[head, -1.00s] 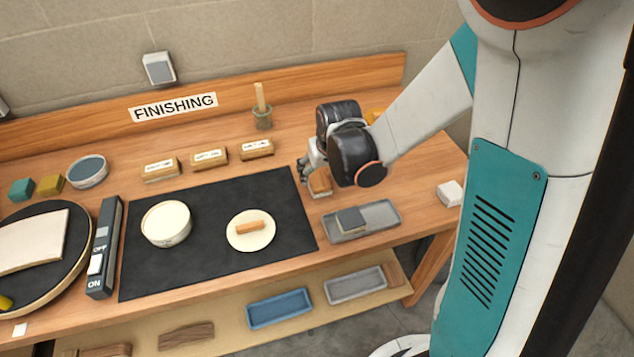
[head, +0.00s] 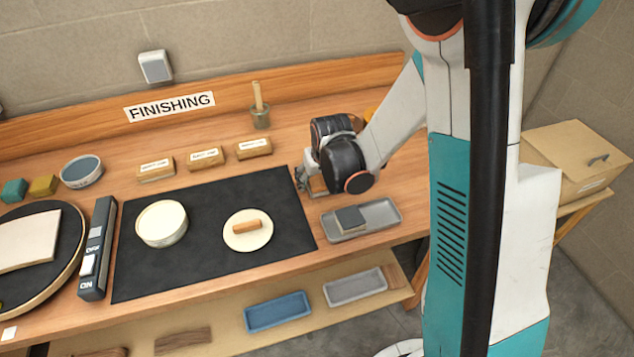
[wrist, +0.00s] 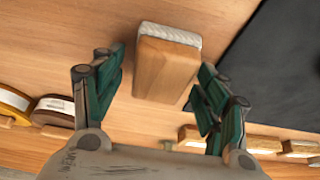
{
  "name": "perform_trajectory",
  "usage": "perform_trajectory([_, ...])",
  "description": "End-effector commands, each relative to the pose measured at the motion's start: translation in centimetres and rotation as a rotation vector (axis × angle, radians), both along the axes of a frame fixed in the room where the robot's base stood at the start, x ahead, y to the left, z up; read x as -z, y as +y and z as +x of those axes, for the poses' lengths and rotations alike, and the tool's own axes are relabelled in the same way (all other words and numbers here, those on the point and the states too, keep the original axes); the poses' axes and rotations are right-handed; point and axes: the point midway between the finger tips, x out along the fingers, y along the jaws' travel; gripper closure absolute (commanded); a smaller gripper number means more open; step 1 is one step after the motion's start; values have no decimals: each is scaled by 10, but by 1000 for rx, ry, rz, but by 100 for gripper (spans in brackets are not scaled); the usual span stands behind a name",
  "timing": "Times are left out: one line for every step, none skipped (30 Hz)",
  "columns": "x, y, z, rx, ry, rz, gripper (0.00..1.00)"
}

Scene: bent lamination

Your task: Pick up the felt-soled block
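A wooden block (wrist: 167,68) with a pale, felt-like layer along one face shows in the wrist view, on the bench top. My gripper (wrist: 158,80) is open, with one green-padded finger on each side of the block and visible gaps to it. In the head view my gripper (head: 304,180) is low over the bench, just right of the black mat. There the block (head: 318,188) is mostly hidden by my gripper and wrist.
A grey tray (head: 386,222) holding a dark-topped block (head: 350,218) lies close in front of my gripper. The black mat (head: 200,270) carries a round tub (head: 161,223) and a pale disc (head: 240,242). Labelled wooden blocks (head: 205,158) stand behind the mat.

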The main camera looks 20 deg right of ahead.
Motion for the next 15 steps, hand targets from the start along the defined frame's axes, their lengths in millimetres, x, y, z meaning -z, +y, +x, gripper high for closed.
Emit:
perform_trajectory([0,0,0,0,0,0,51])
perform_trajectory([0,0,0,0,0,0,58])
perform_trajectory([0,0,0,0,0,0,67])
perform_trajectory([0,0,0,0,0,0,74])
perform_trajectory([0,0,0,0,0,0,76])
perform_trajectory([0,0,0,0,0,0,76])
perform_trajectory([0,0,0,0,0,0,76])
perform_trajectory([0,0,0,0,0,0,76])
perform_trajectory([0,0,0,0,0,0,76])
perform_trajectory([0,0,0,0,0,0,76])
perform_trajectory([0,0,0,0,0,0,76])
perform_trajectory([0,0,0,0,0,0,76])
perform_trajectory([0,0,0,0,0,0,76])
perform_trajectory([-1,0,0,0,0,0,76])
perform_trajectory([-1,0,0,0,0,0,76])
